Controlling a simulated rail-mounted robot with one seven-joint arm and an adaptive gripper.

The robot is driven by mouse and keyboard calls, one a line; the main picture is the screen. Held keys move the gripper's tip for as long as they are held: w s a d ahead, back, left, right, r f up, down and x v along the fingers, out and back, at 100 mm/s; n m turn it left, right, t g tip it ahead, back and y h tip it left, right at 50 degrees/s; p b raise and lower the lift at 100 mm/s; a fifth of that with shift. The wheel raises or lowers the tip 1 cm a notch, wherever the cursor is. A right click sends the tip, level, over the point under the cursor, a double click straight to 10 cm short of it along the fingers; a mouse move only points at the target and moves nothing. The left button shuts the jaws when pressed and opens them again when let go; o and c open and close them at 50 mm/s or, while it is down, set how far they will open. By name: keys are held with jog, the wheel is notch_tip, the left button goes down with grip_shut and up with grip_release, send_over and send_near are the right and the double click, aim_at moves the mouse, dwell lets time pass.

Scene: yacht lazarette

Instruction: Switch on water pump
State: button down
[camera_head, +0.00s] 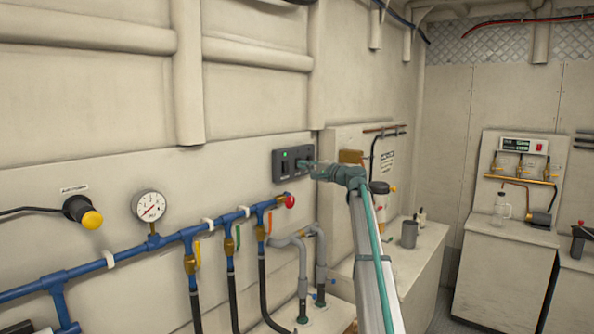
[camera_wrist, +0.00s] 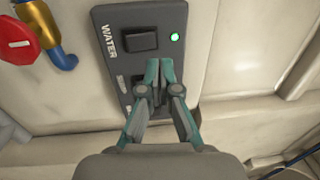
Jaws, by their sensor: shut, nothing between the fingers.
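The water pump switch panel (camera_head: 291,163) is a dark grey plate on the wall. In the wrist view the panel (camera_wrist: 112,17) carries the label WATER, a black rocker switch (camera_wrist: 141,38) and a lit green light (camera_wrist: 175,38). My gripper (camera_wrist: 160,68) is shut and empty, with its fingertips over the panel beside the rocker and light. It hides part of a second switch and its label. In the head view my gripper (camera_head: 312,166) reaches the panel's right end. I cannot tell whether the fingertips touch it.
Below the panel runs a blue pipe (camera_head: 110,262) with a red knob (camera_head: 290,202), which also shows in the wrist view (camera_wrist: 18,38). A pressure gauge (camera_head: 149,206) and a yellow-capped knob (camera_head: 91,219) are further left.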

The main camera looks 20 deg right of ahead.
jog(key=s+d+r+b, duration=0.1)
jog(key=s+d+b, duration=0.1)
jog(key=s+d, duration=0.2)
jog(key=s, duration=0.3)
jog(key=shift+r, duration=0.3)
